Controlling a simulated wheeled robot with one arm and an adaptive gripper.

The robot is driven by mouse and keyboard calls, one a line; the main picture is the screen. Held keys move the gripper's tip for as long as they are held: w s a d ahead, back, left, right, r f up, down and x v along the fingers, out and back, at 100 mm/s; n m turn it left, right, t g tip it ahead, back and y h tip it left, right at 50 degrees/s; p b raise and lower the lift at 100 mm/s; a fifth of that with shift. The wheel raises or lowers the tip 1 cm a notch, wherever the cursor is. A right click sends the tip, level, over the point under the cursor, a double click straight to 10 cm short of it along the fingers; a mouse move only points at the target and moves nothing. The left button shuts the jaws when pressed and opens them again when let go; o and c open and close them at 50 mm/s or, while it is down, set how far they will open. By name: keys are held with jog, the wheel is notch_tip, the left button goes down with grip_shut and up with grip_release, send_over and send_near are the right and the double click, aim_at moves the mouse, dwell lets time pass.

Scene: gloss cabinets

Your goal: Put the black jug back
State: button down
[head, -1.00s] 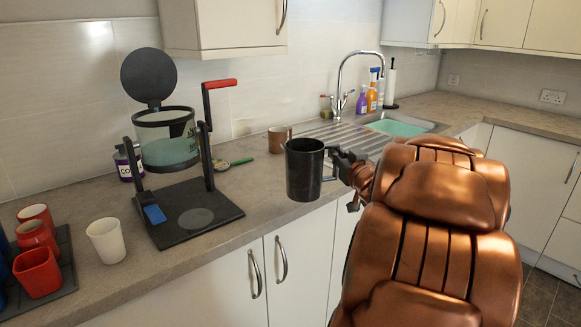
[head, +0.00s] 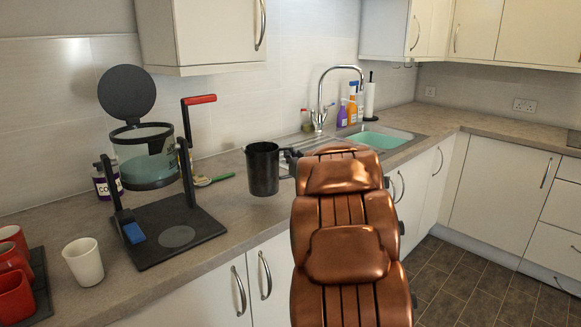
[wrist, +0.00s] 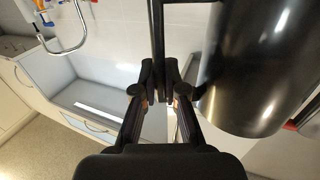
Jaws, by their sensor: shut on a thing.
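The black jug (head: 263,170) is upright in the head view, in front of the counter's right part, right of the coffee maker. My gripper (wrist: 165,95) is shut on the jug's handle in the wrist view, with the jug's dark glossy body (wrist: 255,75) to the right of the fingers. In the head view my copper arm hides most of the gripper. The coffee maker (head: 150,155) has a raised round lid, a clear container and a red-handled lever. Its black base (head: 165,232) has a bare grey round plate (head: 177,237).
A white cup (head: 83,262) and red cups (head: 14,270) stand left of the coffee maker. A green-handled tool (head: 215,179) lies behind its base. The sink (head: 377,138) and tap are farther right. A wall cabinet (head: 205,35) hangs above.

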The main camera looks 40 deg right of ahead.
jog(key=shift+w+d, duration=0.1)
jog(key=shift+w, duration=0.25)
jog(key=shift+f, duration=1.85)
jog(key=c, duration=1.2)
grip_release()
jog(key=shift+c, duration=0.2)
jog(key=v, duration=1.2)
jog(key=shift+s, duration=0.1)
